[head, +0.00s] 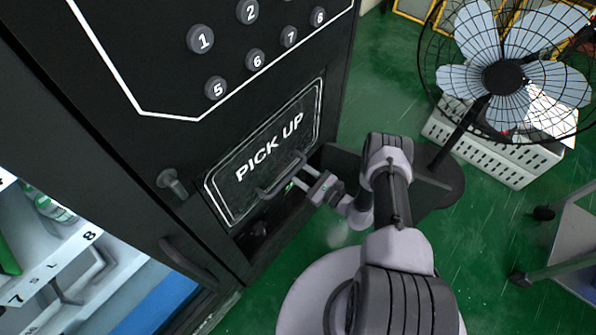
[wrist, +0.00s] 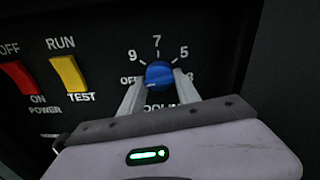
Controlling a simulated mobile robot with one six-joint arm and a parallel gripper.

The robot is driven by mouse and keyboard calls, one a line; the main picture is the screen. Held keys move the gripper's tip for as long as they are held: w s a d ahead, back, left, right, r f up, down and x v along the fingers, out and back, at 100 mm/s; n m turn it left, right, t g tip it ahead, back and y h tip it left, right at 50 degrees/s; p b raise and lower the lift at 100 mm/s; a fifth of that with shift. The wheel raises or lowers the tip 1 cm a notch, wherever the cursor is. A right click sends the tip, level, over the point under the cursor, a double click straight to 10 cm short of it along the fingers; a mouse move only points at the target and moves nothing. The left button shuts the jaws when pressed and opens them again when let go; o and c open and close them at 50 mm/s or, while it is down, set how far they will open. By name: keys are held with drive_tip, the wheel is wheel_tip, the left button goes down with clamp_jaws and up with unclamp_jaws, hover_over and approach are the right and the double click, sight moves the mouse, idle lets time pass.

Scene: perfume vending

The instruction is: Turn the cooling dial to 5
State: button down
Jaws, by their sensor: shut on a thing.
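The cooling dial (wrist: 158,72) is a round blue knob on a black panel in the wrist view. The marks 9, 7 and 5 run over its top from left to right, with OFF at its left and a partly hidden mark at its right. My gripper (wrist: 160,82) is shut on the dial, one finger on each side. I cannot tell for sure which mark the dial points at. In the head view my gripper (head: 308,180) is low at the machine's front, beside the PICK UP flap (head: 270,150), and the dial cannot be made out.
Left of the dial are a red power switch (wrist: 22,80) and a yellow run/test switch (wrist: 68,74). An open glass-fronted compartment (head: 60,260) is at left, and a fan (head: 503,76) stands at right.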

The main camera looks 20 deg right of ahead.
drive_tip(key=shift+s+a+r+m, duration=0.1)
drive_tip(key=shift+m, duration=7.3)
drive_tip(key=shift+s+a+r+m, duration=0.1)
drive_tip(key=shift+m, duration=7.3)
drive_tip(key=c, duration=0.9)
unclamp_jaws()
drive_tip(key=shift+d, duration=0.1)
